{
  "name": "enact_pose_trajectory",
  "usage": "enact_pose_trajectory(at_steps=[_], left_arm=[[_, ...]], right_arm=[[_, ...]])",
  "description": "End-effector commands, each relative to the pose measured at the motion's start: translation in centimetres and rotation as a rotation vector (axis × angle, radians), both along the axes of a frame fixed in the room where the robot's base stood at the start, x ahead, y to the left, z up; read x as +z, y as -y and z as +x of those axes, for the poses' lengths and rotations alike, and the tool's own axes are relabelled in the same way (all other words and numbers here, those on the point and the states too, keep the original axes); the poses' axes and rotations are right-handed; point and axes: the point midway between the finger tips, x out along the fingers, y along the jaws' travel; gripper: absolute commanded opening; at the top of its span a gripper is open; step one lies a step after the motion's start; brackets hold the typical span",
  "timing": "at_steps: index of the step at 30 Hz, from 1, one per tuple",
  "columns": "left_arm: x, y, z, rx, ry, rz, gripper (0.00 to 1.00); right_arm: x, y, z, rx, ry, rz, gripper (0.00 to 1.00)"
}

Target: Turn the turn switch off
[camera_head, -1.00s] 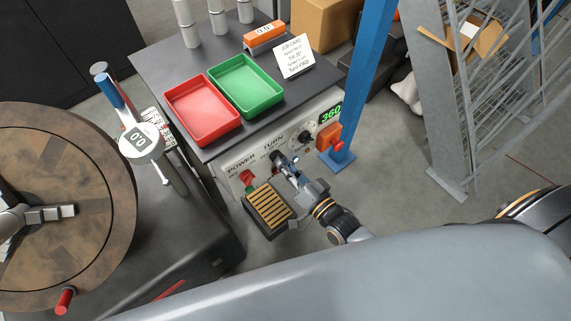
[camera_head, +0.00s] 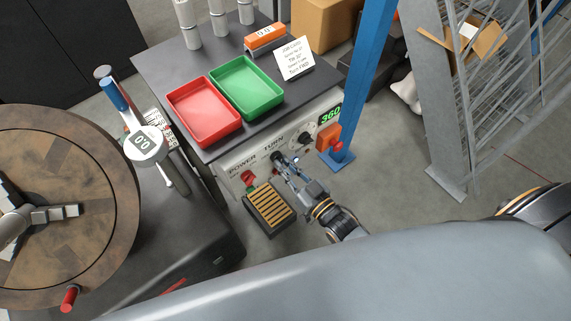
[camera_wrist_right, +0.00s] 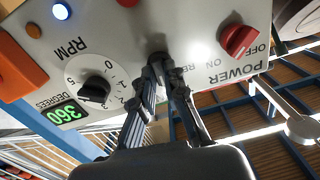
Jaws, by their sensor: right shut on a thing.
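The turn switch (camera_head: 276,155) is a dark knob under the word TURN on the grey control panel (camera_head: 232,161). My right gripper (camera_head: 284,163) is at it, with its fingertips against the knob. In the right wrist view my right gripper (camera_wrist_right: 166,72) has its two fingers closed around the dark turn switch (camera_wrist_right: 157,57), and the fingertips hide much of it. The knob's exact setting cannot be told. My left gripper is not in view.
A red POWER switch (camera_wrist_right: 238,39) and a black RPM dial (camera_wrist_right: 94,90) flank the turn switch. A green display (camera_head: 329,113) reads 360. An orange box with a red button (camera_head: 336,144) is at the panel's right. A slatted pedal-like box (camera_head: 270,208) stands below.

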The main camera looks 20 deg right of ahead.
Motion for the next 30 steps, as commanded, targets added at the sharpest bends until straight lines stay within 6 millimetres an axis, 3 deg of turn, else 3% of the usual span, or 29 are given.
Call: enact_pose_trajectory(at_steps=[21,22,25,30], left_arm=[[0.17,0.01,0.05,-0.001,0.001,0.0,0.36],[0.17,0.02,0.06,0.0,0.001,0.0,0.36],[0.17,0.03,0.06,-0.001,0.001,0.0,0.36],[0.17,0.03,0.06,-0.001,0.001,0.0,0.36]], right_arm=[[0.07,0.01,0.02,0.0,0.031,-0.079,0.0],[0.07,0.01,0.02,0.0,0.031,-0.079,0.16],[0.07,0.01,0.02,0.0,0.031,-0.079,0.35],[0.04,0.0,0.01,0.0,0.03,-0.079,0.35]])
